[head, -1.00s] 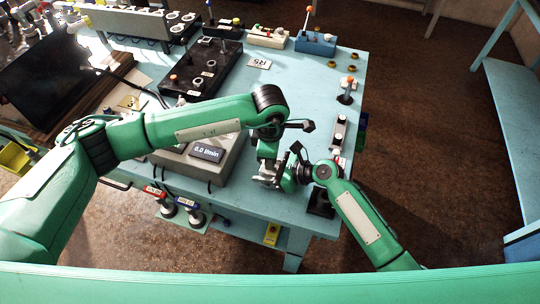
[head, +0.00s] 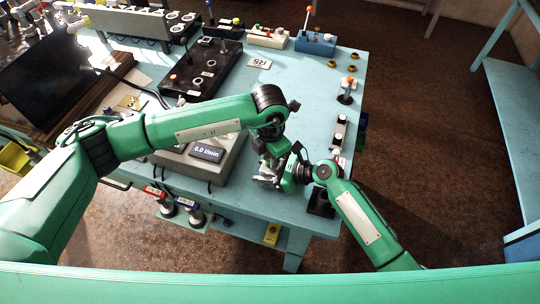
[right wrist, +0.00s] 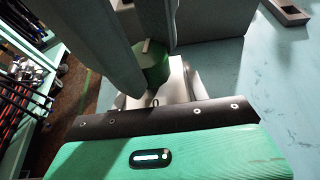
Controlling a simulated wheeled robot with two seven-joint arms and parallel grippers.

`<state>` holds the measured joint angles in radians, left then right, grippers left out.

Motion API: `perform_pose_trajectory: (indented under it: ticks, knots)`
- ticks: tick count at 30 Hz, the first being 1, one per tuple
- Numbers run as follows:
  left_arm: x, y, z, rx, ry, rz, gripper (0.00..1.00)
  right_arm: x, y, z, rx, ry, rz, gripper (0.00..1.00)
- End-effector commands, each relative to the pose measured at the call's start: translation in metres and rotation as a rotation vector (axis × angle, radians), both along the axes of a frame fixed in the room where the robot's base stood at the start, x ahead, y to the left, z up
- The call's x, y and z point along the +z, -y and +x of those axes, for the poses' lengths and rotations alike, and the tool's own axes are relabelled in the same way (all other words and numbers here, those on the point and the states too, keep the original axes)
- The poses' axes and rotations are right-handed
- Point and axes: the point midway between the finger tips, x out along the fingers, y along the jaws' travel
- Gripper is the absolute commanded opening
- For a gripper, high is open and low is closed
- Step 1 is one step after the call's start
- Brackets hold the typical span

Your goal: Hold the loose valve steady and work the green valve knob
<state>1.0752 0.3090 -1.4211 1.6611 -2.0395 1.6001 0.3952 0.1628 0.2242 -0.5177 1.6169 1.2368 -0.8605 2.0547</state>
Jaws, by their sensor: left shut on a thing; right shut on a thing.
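The green knob (right wrist: 153,62) shows in the right wrist view, with a pale mark on its top edge. The valve body is mostly hidden by the grippers in both views.
A grey meter box reading 0.0 l/min (head: 207,153) stands close left of the grippers on the blue table (head: 290,90). A black fitting block (head: 320,203) is at the front edge.

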Motion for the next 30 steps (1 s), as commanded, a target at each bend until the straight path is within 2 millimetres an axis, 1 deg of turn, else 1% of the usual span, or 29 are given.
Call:
perform_pose_trajectory:
  ticks: [7,21,22,24,25,30]
  knots:
    - [0.0009,-0.0002,0.0015,0.066,0.003,-0.001,0.01,-0.0003,-0.0005,-0.001,0.002,-0.001,0.0,0.12]
    - [0.0009,-0.0004,0.0016,0.077,0.004,0.0,0.01,-0.0005,-0.0005,-0.0012,0.003,-0.001,-0.001,0.12]
    - [0.0009,-0.0004,0.0016,0.077,0.004,0.0,0.28,-0.0005,-0.0006,-0.0013,0.003,-0.001,-0.001,0.12]
    - [0.0009,-0.0004,0.0015,0.077,0.003,0.0,0.42,-0.0005,-0.0005,-0.0012,0.003,-0.001,-0.001,0.12]
    - [0.0008,-0.0003,0.0014,0.077,0.003,0.0,0.47,-0.0005,-0.0005,-0.0012,0.003,-0.001,-0.001,0.12]
    - [0.0004,-0.0003,0.0008,0.076,0.001,0.0,0.47,-0.0005,-0.0004,-0.0008,0.001,-0.002,0.0,0.12]
